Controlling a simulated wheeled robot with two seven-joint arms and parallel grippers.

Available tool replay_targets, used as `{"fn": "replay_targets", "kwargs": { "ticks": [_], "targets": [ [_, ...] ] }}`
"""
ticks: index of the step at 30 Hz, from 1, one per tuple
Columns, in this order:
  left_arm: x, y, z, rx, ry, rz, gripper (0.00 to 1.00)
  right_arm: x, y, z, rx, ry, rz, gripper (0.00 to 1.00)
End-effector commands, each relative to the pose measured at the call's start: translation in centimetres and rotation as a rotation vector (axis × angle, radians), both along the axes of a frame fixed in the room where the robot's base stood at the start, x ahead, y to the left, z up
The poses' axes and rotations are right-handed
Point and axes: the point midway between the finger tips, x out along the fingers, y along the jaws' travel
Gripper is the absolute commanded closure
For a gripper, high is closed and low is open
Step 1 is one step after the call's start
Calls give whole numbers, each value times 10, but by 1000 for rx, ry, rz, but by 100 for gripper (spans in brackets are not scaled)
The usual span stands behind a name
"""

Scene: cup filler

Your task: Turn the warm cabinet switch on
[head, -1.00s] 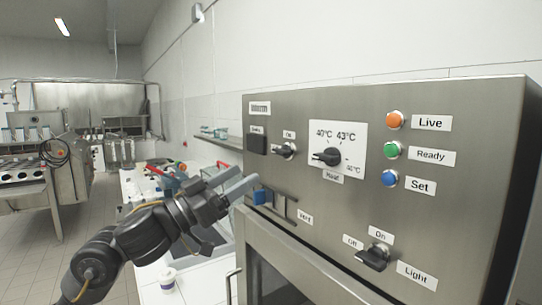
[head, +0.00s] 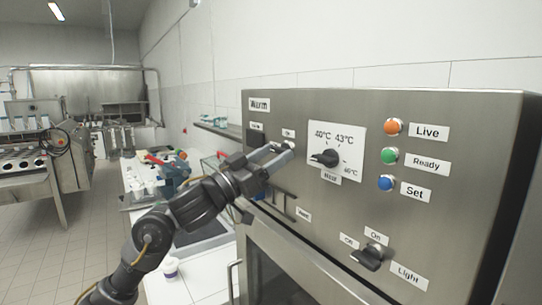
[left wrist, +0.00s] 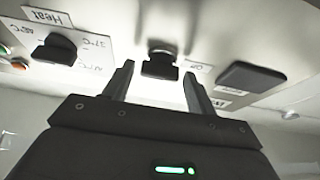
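The warm cabinet (head: 450,240) is a steel box on the right in the head view, with a "Warm" label (head: 259,104) on its front panel. Its black rotary switch shows in the left wrist view (left wrist: 160,67), between the fingertips, with an "On" or "Off" label beside it. In the head view my gripper mostly hides this switch. My left gripper (head: 276,154) is open at the panel, its two fingers on either side of the switch. Whether they touch it I cannot tell. My right gripper is in neither view.
The black heat dial (head: 325,158) is right of the switch, also in the left wrist view (left wrist: 55,50). Orange (head: 393,127), green (head: 389,156) and blue (head: 386,183) buttons sit farther right. The light switch (head: 369,257) is below. A dark block (left wrist: 250,77) sits on the switch's other side.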

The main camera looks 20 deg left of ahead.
Motion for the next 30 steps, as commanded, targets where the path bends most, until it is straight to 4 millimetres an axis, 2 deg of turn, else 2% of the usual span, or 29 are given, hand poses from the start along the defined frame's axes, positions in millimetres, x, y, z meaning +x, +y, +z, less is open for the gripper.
{"fn": "replay_targets", "kwargs": {
  "ticks": [1, 8, 19, 30],
  "targets": [
    [0, 0, 0, 0, 0, 0, 50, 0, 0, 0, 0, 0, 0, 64],
    [0, 0, 0, 0, 0, 1, 79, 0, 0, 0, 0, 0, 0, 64],
    [0, 2, 0, 55, -46, 2, 79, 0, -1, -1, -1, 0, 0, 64],
    [2, 4, 1, 285, -237, 2, 79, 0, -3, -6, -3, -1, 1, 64]
  ]
}}
